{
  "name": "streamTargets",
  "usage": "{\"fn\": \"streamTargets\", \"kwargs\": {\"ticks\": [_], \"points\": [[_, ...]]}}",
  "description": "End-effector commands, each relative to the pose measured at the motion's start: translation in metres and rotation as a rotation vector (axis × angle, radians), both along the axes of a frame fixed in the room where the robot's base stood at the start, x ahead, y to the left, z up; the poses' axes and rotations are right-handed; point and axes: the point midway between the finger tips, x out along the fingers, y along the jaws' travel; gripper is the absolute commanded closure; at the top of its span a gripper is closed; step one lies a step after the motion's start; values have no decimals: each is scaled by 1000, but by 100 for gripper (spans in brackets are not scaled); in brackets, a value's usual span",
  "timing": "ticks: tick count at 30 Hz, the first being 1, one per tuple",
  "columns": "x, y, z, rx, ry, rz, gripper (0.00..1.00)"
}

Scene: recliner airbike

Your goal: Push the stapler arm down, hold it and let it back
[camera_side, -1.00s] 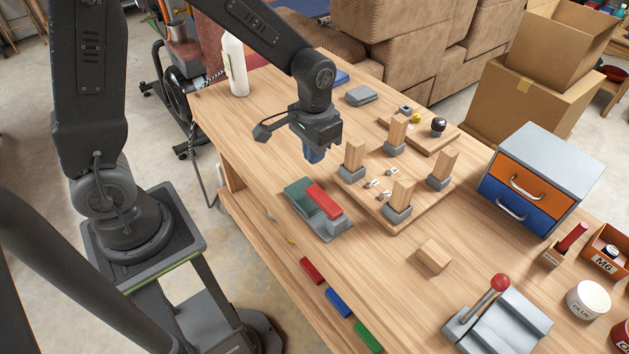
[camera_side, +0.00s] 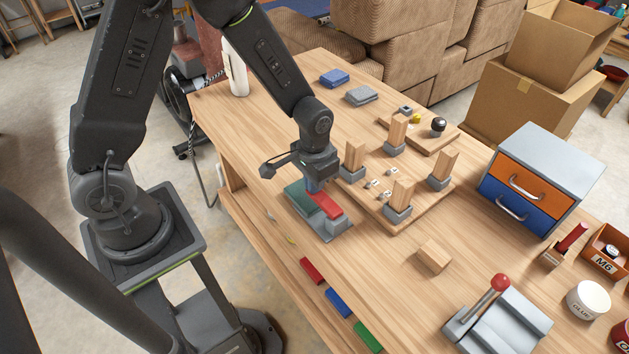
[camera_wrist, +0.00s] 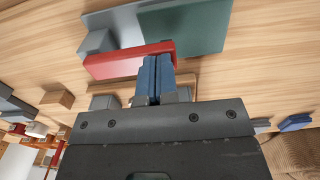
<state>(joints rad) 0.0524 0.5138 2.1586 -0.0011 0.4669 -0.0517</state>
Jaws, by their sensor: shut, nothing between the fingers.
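The stapler stands near the table's left edge in the side view, with a red arm (camera_side: 328,205) over a grey base (camera_side: 334,229) and a dark green block or plate (camera_side: 300,196) beside it. My gripper (camera_side: 314,186) is shut, pointing down at the rear end of the red arm. In the wrist view the shut blue fingertips (camera_wrist: 157,62) overlap the end of the red arm (camera_wrist: 120,62). The green part (camera_wrist: 190,28) lies behind it. I cannot tell for sure whether the fingertips touch the arm.
A wooden board with upright wood blocks (camera_side: 402,192) stands close to the right of the stapler. Red, blue and green bars (camera_side: 338,302) lie along the front edge. A loose wooden block (camera_side: 434,256), a drawer unit (camera_side: 540,180) and a red-knobbed lever (camera_side: 500,283) stand farther right.

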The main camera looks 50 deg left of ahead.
Motion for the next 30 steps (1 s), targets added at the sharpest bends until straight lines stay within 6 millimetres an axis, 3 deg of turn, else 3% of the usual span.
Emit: {"fn": "streamTargets", "kwargs": {"ticks": [7, 30], "points": [[-1, 6, -21, 2, 4, 0, 100], [-1, 8, -17, 4, 3, 1, 100]]}}
